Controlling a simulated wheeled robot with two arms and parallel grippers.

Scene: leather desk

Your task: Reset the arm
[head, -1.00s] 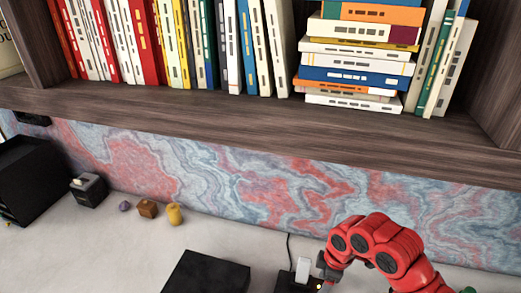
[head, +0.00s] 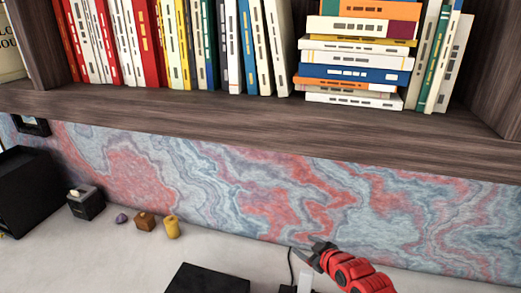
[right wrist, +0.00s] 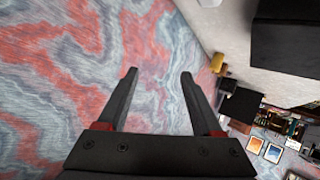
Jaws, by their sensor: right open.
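My right gripper (head: 304,247) is at the end of the red arm at lower right in the head view, in front of the marbled wall panel. In the right wrist view my right gripper (right wrist: 158,74) shows two black fingers spread apart with nothing between them. A small white upright object (head: 305,281) is just below the gripper in the head view, partly cut off by the bottom edge. My left gripper is in neither view.
A wooden shelf (head: 200,110) with books overhangs the desk (head: 110,255). A black flat box (head: 207,280) lies at the front.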

